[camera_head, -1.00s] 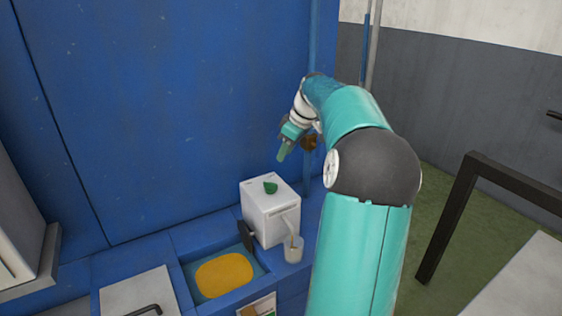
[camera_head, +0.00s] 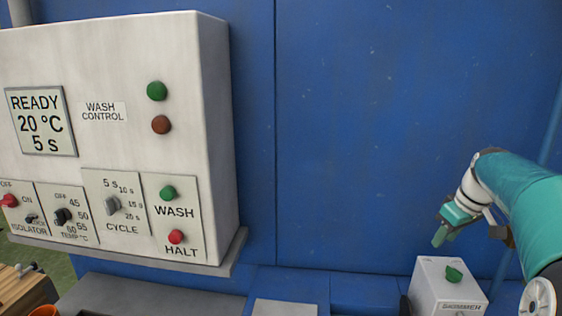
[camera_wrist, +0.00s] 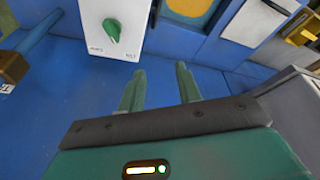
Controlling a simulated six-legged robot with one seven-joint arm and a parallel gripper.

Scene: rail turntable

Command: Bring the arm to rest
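My gripper (camera_wrist: 160,88) is open and empty in the wrist view, with its two green fingers apart. In the head view my gripper (camera_head: 441,235) hangs at the end of my bent teal arm at the right, pointing down and to the left. It is above and a little left of a white box (camera_head: 437,294) with a green knob (camera_head: 454,274) on top. The box (camera_wrist: 101,43) and its knob (camera_wrist: 112,29) also show in the wrist view, beyond the fingers and apart from them.
A white wash control panel (camera_head: 120,150) at the left has a display (camera_head: 41,121) reading READY, 20 °C, 5 s. A blue wall (camera_head: 400,120) stands behind. In the wrist view, a yellow-floored basin (camera_wrist: 189,8) lies beyond the blue surface (camera_wrist: 60,90).

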